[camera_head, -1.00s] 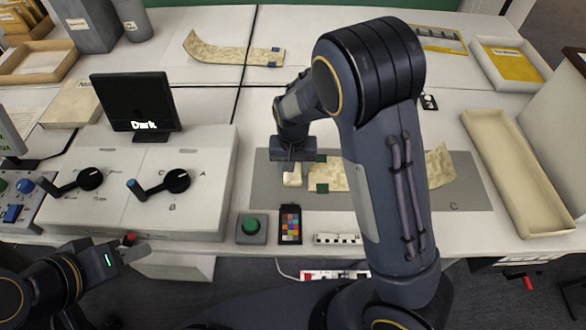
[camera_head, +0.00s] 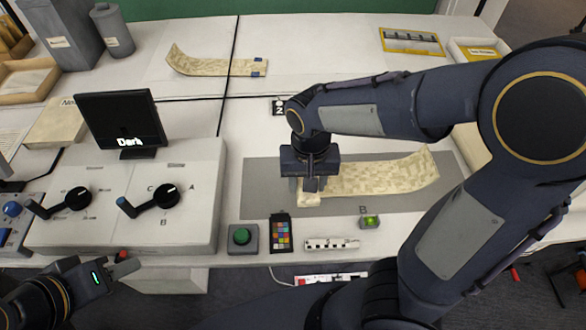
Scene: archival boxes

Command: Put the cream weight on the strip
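The patterned cream strip (camera_head: 385,177) lies on the grey mat (camera_head: 262,185), its right end curling up. My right gripper (camera_head: 308,190) points down over the strip's left end. The cream weight (camera_head: 309,199) shows low at its fingers, over that end. Whether the fingers still grip it, and whether it rests on the strip, I cannot tell. The strip's green end pieces are hidden by the gripper.
A console with knobs and a dark screen (camera_head: 122,120) stands left. Another strip (camera_head: 205,64) lies behind. My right arm covers the right side.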

